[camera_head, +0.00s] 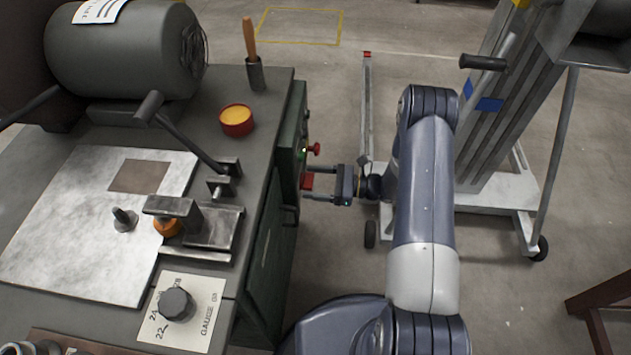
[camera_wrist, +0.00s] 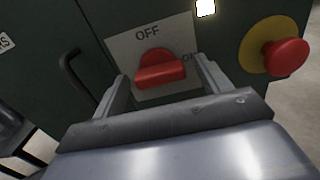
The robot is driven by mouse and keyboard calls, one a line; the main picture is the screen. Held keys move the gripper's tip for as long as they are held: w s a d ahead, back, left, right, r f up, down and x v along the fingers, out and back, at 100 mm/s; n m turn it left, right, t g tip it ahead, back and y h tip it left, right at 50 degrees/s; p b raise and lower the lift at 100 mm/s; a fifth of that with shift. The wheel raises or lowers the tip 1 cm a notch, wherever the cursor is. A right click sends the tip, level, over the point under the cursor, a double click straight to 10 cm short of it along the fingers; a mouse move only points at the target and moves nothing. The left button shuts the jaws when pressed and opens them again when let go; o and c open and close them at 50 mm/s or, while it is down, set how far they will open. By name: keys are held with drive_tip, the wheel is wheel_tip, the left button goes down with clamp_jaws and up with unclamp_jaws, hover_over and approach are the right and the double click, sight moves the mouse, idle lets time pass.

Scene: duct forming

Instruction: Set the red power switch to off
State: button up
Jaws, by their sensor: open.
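The red power switch (camera_wrist: 160,72) sits on a pale plate (camera_wrist: 122,45) on the dark green cabinet front, with OFF printed above it and ON at its right. Its bar looks roughly level in the wrist view, but I cannot tell its exact setting. In the head view the switch (camera_head: 307,181) shows on the cabinet's right side. My gripper (camera_wrist: 163,82) is open, with one finger on each side of the switch. In the head view my gripper (camera_head: 304,184) reaches in from the right. I cannot tell whether the fingers touch the switch.
A red mushroom button (camera_wrist: 285,56) on a yellow disc is right of the switch, and a lit indicator (camera_wrist: 205,7) is above. A dark handle (camera_wrist: 78,82) is at the left. The bench top (camera_head: 285,85) carries tools. A lift stand (camera_head: 505,188) is at right.

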drive_tip(key=shift+c, duration=0.5)
drive_tip(key=c, duration=0.9)
drive_tip(key=shift+f+n+b, duration=0.1)
drive_tip(key=shift+n+b, duration=0.2)
drive_tip(key=shift+b, duration=0.15)
drive_tip(key=n+b, duration=1.7)
drive_tip(key=b, duration=0.1)
drive_tip(key=shift+s+b, duration=0.1)
drive_tip(key=shift+b, duration=0.2)
drive_tip(key=shift+n, duration=0.3)
